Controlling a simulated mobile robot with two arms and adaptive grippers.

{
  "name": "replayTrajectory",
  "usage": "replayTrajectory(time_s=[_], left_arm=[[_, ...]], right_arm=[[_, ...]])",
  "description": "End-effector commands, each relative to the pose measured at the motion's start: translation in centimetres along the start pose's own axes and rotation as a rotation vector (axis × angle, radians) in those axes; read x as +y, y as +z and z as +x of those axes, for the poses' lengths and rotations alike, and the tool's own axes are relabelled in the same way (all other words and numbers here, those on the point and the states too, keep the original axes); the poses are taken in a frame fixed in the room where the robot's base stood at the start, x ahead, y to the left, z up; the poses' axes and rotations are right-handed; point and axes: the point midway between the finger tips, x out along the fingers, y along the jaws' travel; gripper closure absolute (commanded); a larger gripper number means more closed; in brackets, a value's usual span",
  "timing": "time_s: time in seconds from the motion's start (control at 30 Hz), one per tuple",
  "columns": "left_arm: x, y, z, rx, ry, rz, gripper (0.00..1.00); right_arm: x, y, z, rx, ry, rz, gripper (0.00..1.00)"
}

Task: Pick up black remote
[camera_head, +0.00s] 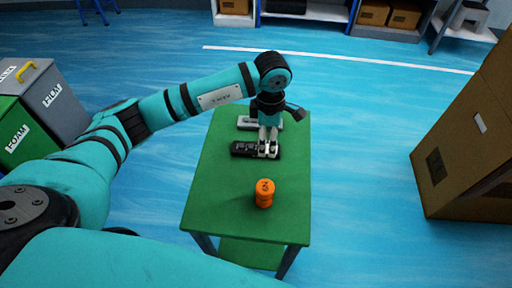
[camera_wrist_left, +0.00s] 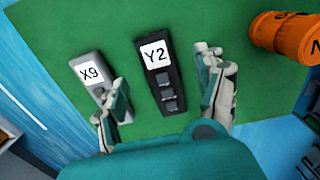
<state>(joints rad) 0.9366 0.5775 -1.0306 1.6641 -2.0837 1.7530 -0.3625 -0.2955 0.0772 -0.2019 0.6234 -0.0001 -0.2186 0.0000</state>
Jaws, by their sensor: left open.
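The black remote (camera_head: 243,149) lies on the green table (camera_head: 215,185). In the left wrist view the black remote (camera_wrist_left: 163,75) has a white Y2 label and lies between the two fingers. My left gripper (camera_head: 268,152) is open and points down at the remote's right part in the head view. It also shows in the left wrist view (camera_wrist_left: 166,100), one finger on each side of the remote, with a gap to it. I cannot tell how far above the table the fingertips are. My right gripper is not in view.
Bins (camera_head: 50,95) stand left, a large brown box (camera_head: 455,165) right.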

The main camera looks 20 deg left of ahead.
Motion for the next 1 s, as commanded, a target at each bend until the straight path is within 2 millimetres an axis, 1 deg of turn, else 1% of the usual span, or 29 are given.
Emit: replayTrajectory(time_s=[0.03, 0.17, 0.2, 0.3, 0.4, 0.57, 0.6, 1.0], left_arm=[[-0.1, 0.0, 0.6, 0.003, -0.005, -0.001, 0.29], [0.1, 0.1, 2.5, 0.003, -0.006, -0.002, 0.29], [0.1, 0.1, 3.2, 0.002, -0.006, -0.001, 0.29], [0.1, 0.1, 4.3, 0.001, -0.004, -0.001, 0.29], [0.2, 0.1, 4.7, 0.001, -0.002, 0.000, 0.29], [0.2, 0.1, 4.7, 0.001, -0.001, 0.000, 0.29], [0.2, 0.1, 4.7, 0.001, -0.001, 0.000, 0.30], [0.2, 0.1, 4.7, 0.001, -0.001, 0.000, 0.82]], right_arm=[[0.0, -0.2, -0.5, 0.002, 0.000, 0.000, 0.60], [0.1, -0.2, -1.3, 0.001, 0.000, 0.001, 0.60], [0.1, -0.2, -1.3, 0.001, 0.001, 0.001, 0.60], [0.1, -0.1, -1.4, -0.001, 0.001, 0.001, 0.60], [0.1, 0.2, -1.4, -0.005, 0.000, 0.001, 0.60], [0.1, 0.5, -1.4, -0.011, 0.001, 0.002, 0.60], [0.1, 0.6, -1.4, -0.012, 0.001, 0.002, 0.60], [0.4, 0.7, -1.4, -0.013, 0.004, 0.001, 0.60]])
